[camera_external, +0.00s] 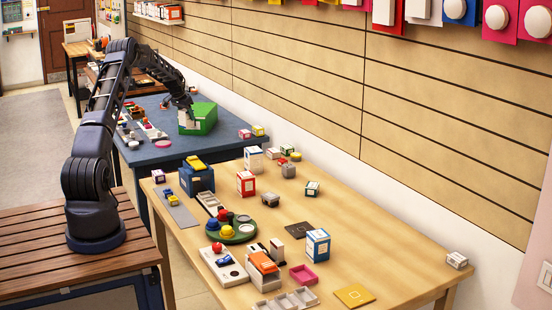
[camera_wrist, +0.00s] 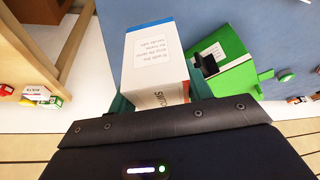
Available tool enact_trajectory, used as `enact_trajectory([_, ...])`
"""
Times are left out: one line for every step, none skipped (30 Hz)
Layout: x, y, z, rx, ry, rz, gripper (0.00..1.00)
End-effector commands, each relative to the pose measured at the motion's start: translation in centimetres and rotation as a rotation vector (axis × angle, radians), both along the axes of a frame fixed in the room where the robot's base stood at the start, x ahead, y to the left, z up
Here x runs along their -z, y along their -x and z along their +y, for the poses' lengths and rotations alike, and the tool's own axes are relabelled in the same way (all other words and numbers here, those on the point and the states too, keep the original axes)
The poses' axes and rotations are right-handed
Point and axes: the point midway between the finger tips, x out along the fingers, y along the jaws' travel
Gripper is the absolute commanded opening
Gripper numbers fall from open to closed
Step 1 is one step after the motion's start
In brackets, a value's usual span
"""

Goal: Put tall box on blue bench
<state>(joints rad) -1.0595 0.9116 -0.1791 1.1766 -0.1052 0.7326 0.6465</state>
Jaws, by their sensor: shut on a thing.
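The tall box (camera_wrist: 157,62) is white with a blue edge and printed text. In the wrist view it sits between the fingers of my gripper (camera_wrist: 158,100), which is shut on it. The box is tilted in that view and overlaps the blue bench (camera_wrist: 215,20) behind it. In the external view my gripper (camera_external: 187,108) is over the blue bench (camera_external: 225,142), close to the green box there. The held box is hard to tell apart from the green box's white label in that view. I cannot tell whether the box touches the bench.
A green box (camera_external: 204,117) with a white label stands on the blue bench; the wrist view shows it beside the held box (camera_wrist: 238,76). Small blocks stand at the bench's right edge, and white-and-red items at its left. The wooden table (camera_external: 370,260) in front holds many boxes.

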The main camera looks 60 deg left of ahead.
Motion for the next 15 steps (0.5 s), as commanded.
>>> enact_trajectory([1.2,0.0,0.0,0.000,0.003,0.001,0.26])
enact_trajectory([1.8,0.0,0.0,-0.001,0.002,0.000,0.26])
enact_trajectory([2.5,0.0,0.0,-0.001,0.002,0.001,0.26])
enact_trajectory([3.0,0.0,0.0,-0.001,0.002,0.001,0.26])
enact_trajectory([3.4,0.0,0.0,0.000,0.001,0.001,0.26])
enact_trajectory([3.8,0.0,0.0,0.000,0.000,0.001,0.26])
enact_trajectory([4.0,0.0,0.0,0.000,0.000,0.000,0.26])
enact_trajectory([4.2,0.0,0.0,0.000,0.000,0.000,0.26])
enact_trajectory([4.4,0.0,0.0,0.000,0.000,0.000,0.26])
enact_trajectory([4.5,0.0,0.0,0.000,0.000,0.000,0.26])
enact_trajectory([4.6,0.0,0.0,0.000,0.000,0.000,0.26])
enact_trajectory([4.8,0.0,0.0,0.001,0.000,0.000,0.26])
enact_trajectory([5.0,0.0,0.0,0.000,0.000,0.000,0.26])
enact_trajectory([5.2,0.0,0.0,0.000,0.000,0.001,0.26])
enact_trajectory([5.7,0.0,0.0,0.000,0.000,0.001,0.26])
